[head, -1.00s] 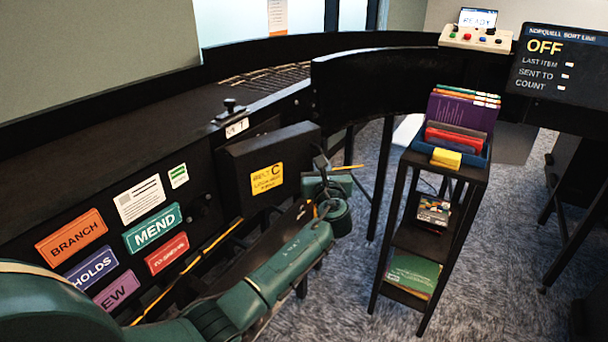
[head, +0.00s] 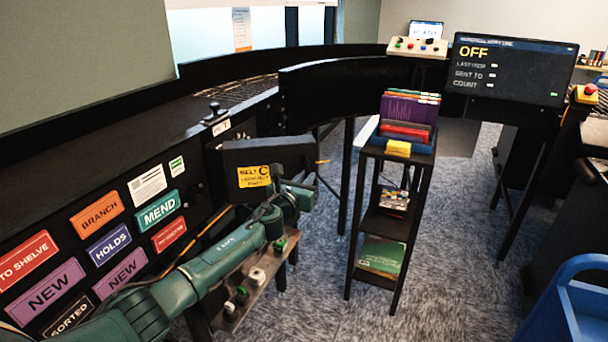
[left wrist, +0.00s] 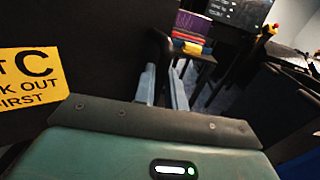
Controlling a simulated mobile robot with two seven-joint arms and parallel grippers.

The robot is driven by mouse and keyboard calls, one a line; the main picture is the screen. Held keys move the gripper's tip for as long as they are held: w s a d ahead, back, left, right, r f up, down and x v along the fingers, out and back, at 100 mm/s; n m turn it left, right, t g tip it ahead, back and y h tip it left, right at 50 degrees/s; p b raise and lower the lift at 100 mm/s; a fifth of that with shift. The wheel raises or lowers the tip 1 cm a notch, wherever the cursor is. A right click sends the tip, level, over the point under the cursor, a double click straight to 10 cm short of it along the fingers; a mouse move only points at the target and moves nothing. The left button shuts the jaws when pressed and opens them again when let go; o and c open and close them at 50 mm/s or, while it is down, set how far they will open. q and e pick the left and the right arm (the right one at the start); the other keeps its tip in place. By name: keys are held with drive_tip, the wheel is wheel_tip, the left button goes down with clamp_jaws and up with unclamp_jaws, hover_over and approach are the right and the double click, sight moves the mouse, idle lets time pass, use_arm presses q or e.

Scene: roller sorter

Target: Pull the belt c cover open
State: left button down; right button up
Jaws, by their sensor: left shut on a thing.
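The belt C cover (head: 240,158) is a black panel with a yellow "BELT C" label (head: 254,176). In the head view it stands out from the sorter's side at an angle, with a dark gap at its left. My left gripper (head: 303,184) is at the cover's right edge. In the left wrist view its fingers (left wrist: 163,86) are closed at a dark handle (left wrist: 158,45), beside the cover (left wrist: 85,25). The fingertips are partly hidden in the dark, and the handle is hard to make out in the head view. My right gripper is out of view.
A ledge (head: 262,262) with several knobs lies below my left forearm. A black shelf stand (head: 349,225) with books stands right of the cover.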

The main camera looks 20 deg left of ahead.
use_arm(q)
drive_tip(key=s+m+g+h+b, duration=0.3)
drive_tip(key=s+m+h, duration=0.3)
drive_tip(key=s+h, duration=0.2)
drive_tip(key=s, duration=0.2)
drive_tip(key=shift+s+h, duration=0.3)
drive_tip(key=shift+h, duration=0.1)
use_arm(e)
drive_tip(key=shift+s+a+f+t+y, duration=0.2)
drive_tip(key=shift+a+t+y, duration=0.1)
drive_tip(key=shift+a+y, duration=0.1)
use_arm(q)
drive_tip(key=shift+d, duration=0.1)
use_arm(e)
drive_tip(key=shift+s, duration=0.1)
use_arm(q)
drive_tip(key=c, duration=1.5)
unclamp_jaws()
drive_tip(key=shift+o, duration=0.2)
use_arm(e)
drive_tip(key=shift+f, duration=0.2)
